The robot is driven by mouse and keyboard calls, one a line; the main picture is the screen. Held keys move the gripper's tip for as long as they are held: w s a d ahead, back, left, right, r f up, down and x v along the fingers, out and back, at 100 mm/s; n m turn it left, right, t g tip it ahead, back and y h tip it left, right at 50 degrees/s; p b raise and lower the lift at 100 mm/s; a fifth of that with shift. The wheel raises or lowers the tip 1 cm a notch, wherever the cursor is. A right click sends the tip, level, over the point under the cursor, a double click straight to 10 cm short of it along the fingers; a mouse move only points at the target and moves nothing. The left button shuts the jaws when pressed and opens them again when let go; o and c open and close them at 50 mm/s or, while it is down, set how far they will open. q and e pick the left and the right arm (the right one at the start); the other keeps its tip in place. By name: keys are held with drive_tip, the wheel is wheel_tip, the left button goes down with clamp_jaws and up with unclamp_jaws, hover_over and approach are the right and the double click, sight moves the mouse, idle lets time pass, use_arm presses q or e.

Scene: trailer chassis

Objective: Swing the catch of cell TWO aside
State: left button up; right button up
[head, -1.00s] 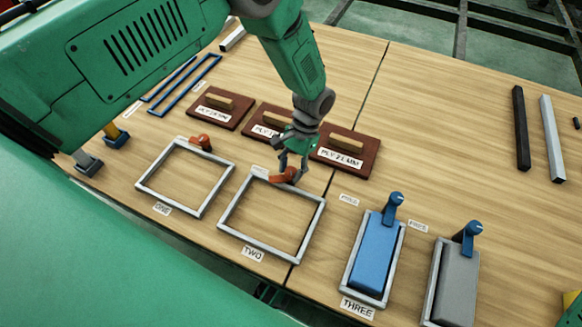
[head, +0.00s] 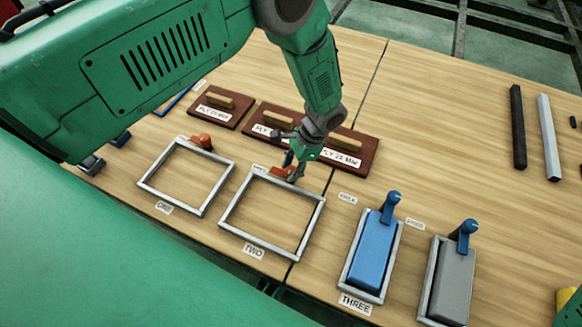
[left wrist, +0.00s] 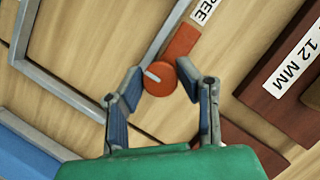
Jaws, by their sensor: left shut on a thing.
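Cell TWO is an empty grey rectangular frame (head: 237,198) on the wooden table, with its label TWO (head: 253,251) at the near side. Its orange catch (head: 280,172) lies at the far edge of the frame, partly covered by my gripper in the head view. My left gripper (head: 291,170) is shut on the catch. In the left wrist view the fingers (left wrist: 160,92) stand on both sides of the round end of the orange catch (left wrist: 182,42). A label ending in REE lies beside the catch there.
Cell ONE (head: 153,167), also empty with an orange catch, stands to the left. Blue cell THREE (head: 372,256) and a grey cell (head: 453,284) with upright blue catches stand to the right. Brown boards with wooden handles (head: 345,142) lie just behind the gripper.

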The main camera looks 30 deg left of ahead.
use_arm(q)
drive_tip(key=shift+w+d, duration=0.1)
drive_tip(key=shift+w, duration=0.2)
drive_tip(key=o, duration=1.1)
drive_tip(key=shift+s, duration=0.1)
drive_tip(key=shift+r, duration=0.25)
drive_tip(key=v, duration=1.1)
drive_tip(key=shift+d+r, duration=0.15)
drive_tip(key=shift+d, duration=0.05)
